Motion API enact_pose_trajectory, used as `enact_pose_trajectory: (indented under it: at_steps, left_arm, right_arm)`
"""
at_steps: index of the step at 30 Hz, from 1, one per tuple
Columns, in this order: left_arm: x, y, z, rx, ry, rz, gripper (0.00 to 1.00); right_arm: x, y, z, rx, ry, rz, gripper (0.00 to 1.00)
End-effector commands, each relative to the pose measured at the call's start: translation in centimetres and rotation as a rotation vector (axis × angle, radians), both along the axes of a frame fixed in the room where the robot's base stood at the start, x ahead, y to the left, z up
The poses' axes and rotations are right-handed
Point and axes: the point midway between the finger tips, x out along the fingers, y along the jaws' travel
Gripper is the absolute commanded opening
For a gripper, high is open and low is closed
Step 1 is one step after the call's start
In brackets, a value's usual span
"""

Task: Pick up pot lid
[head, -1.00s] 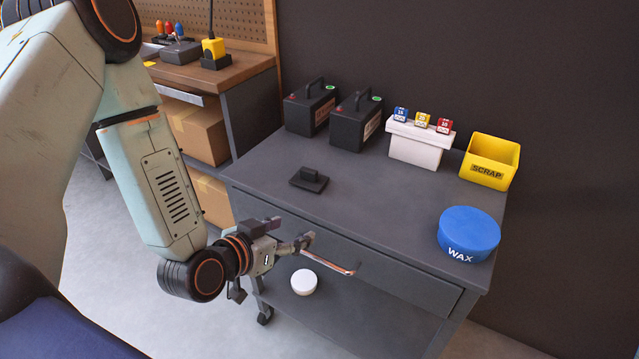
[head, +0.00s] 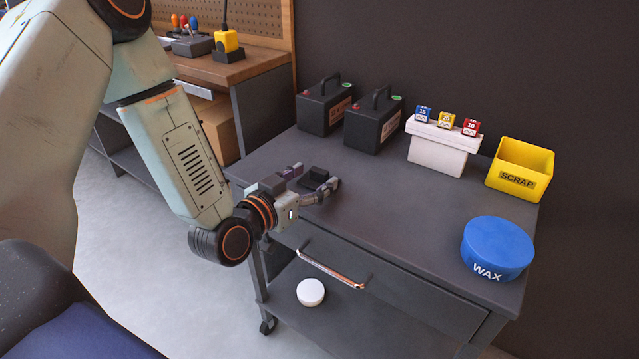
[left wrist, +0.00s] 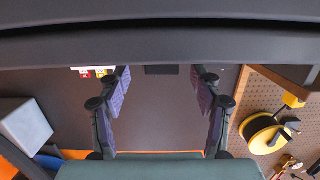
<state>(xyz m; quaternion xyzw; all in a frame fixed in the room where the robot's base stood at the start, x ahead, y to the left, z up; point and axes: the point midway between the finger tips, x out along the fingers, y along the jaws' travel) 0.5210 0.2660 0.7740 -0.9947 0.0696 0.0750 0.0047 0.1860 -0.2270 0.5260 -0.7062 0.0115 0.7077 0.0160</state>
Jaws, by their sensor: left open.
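My right gripper is not in view.
The cart top (head: 400,200) also holds two black batteries (head: 372,122), a white stand (head: 437,150) with coloured blocks, a yellow SCRAP bin (head: 520,170) and a blue WAX tin (head: 497,250). A drawer handle (head: 332,268) sticks out in front. A white round item (head: 310,292) is on the lower shelf.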

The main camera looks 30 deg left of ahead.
Motion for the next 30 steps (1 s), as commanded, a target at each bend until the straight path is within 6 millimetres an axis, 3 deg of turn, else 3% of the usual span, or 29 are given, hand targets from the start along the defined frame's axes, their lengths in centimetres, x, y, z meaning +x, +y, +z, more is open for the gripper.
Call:
enact_pose_trajectory:
  at_steps: [6, 16, 30]
  left_arm:
    - [2.9, -0.1, -0.8, 0.004, -0.002, -0.002, 0.65]
    - [3.6, -0.1, -0.7, 0.000, 0.001, 0.001, 0.64]
    - [3.6, -0.1, -0.8, 0.000, 0.002, 0.001, 0.24]
  right_arm:
    - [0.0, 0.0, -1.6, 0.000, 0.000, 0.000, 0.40]
    - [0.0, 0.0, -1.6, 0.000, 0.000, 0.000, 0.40]
    - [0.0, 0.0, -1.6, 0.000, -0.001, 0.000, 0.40]
